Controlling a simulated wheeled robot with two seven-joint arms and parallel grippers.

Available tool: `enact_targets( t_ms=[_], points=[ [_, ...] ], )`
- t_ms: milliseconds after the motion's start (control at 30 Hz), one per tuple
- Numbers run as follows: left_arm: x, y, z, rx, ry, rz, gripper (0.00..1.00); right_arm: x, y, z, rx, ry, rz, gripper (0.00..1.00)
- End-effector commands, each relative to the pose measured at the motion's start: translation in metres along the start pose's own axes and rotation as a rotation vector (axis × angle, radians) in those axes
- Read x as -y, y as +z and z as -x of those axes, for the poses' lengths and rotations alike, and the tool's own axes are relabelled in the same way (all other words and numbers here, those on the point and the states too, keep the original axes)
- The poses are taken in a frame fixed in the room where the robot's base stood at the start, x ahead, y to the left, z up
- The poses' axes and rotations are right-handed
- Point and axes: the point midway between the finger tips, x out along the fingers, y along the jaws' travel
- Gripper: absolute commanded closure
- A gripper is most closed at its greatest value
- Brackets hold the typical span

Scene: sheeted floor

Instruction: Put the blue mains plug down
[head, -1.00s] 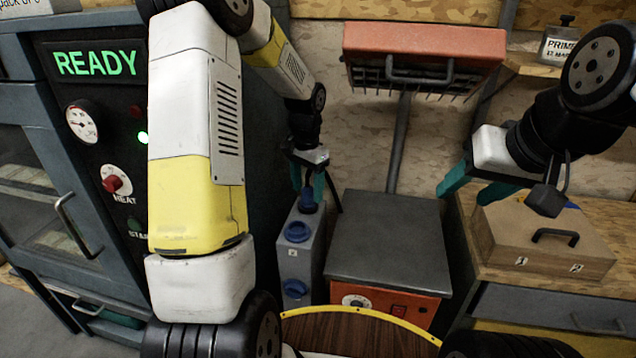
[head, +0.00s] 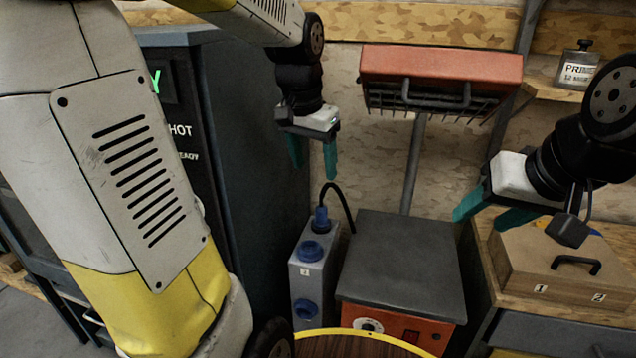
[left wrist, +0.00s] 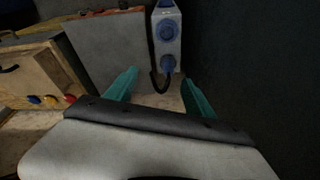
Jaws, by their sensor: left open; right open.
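The blue mains plug (head: 321,218) stands upright at the top end of a grey socket box (head: 301,270), with a black cable curving from it to the right. It seems seated in the top socket. My left gripper (head: 313,170) is open and empty, above the plug and clear of it. In the left wrist view the plug (left wrist: 168,64) and its black cable (left wrist: 159,84) show beyond the spread teal fingers.
Two blue sockets sit on the box's face below the plug. A grey-topped orange unit (head: 400,265) stands right of it, and a dark cabinet (head: 255,150) left. An orange heater head (head: 440,70) hangs behind. A wooden case (head: 545,265) rests on the right bench.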

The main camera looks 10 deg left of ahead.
Motion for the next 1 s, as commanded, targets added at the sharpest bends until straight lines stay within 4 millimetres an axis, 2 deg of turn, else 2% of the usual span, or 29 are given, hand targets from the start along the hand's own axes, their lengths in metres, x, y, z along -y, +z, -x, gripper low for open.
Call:
enact_targets(
  t_ms=[33,133,300,400,567,1000],
  points=[
    [-0.008,0.018,0.015,-0.050,-0.002,0.036,0.38,0.000,0.000,0.000,0.000,0.000,0.000,0.48],
    [-0.023,0.049,0.032,-0.136,0.011,0.113,0.38,0.000,0.000,0.000,0.000,0.000,0.000,0.48],
    [-0.043,0.091,0.043,-0.255,0.048,0.221,0.38,0.000,0.000,0.000,0.000,0.000,0.000,0.48],
    [-0.050,0.105,0.044,-0.297,0.067,0.261,0.38,0.000,0.000,0.000,0.000,0.000,0.000,0.48],
    [-0.055,0.114,0.044,-0.321,0.081,0.285,0.38,0.000,0.000,0.000,0.000,0.000,0.000,0.48],
    [-0.055,0.113,0.044,-0.321,0.080,0.285,0.38,0.000,0.000,0.000,0.000,0.000,0.000,0.48]
  ],
)
